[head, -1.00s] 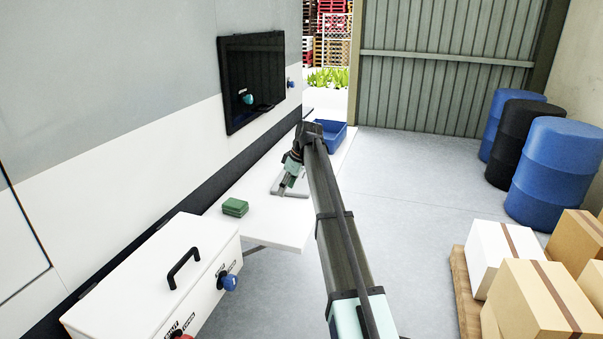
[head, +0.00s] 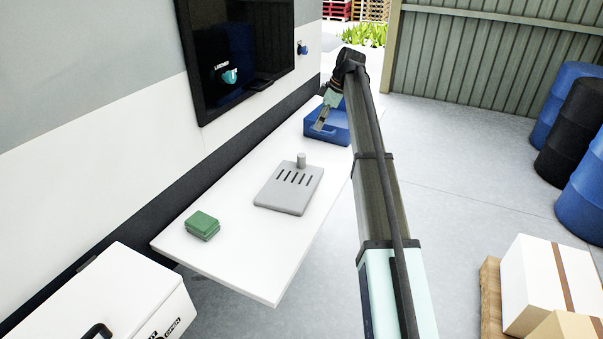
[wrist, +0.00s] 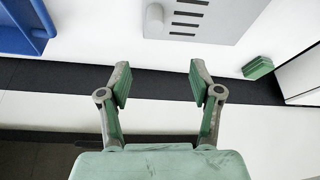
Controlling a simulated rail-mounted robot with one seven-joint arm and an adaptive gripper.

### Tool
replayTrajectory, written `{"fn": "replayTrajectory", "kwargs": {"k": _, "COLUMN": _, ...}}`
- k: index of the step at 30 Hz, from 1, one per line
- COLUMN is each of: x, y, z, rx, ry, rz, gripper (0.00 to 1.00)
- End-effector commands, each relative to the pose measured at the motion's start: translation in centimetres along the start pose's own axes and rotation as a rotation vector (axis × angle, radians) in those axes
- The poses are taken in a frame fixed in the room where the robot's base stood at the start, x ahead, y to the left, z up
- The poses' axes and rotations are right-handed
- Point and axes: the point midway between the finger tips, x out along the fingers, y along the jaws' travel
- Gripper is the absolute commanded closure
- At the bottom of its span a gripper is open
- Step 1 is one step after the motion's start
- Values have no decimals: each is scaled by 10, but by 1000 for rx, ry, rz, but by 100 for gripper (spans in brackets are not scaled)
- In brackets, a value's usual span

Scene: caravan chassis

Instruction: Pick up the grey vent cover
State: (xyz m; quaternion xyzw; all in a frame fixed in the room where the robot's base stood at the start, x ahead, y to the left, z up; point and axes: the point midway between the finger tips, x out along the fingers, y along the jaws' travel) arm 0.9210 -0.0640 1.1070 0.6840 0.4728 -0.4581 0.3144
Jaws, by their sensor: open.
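The grey vent cover (head: 288,190) lies flat on the white shelf, with a row of dark slots and a short round knob at its far edge. In the wrist view the vent cover (wrist: 205,22) is at the top, beyond the fingertips and partly cut off by the frame. My gripper (wrist: 157,82) is open, with nothing between its fingers. In the head view my gripper (head: 322,118) is beyond the vent cover, over the near side of the blue tray, and does not touch the cover.
The white shelf (head: 262,262) runs along the caravan wall. A green block (head: 202,225) lies near its front left. The blue tray (head: 342,135) stands at the far end. A white box (head: 105,300) is at lower left; a dark window (head: 240,60) hangs above.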

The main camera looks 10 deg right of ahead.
Motion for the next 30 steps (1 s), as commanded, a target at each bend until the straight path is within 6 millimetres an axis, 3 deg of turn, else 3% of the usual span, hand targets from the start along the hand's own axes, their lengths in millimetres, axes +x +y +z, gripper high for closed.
{"fn": "replayTrajectory", "kwargs": {"k": 5, "x": 10, "y": -1, "z": -1, "rx": -8, "ry": 1, "rz": -4, "gripper": 36}}
{"fn": "replayTrajectory", "kwargs": {"k": 21, "x": 106, "y": 0, "z": -1, "rx": -7, "ry": 0, "rz": -4, "gripper": 36}}
{"fn": "replayTrajectory", "kwargs": {"k": 30, "x": 123, "y": 1, "z": -1, "rx": -8, "ry": 0, "rz": -2, "gripper": 36}}
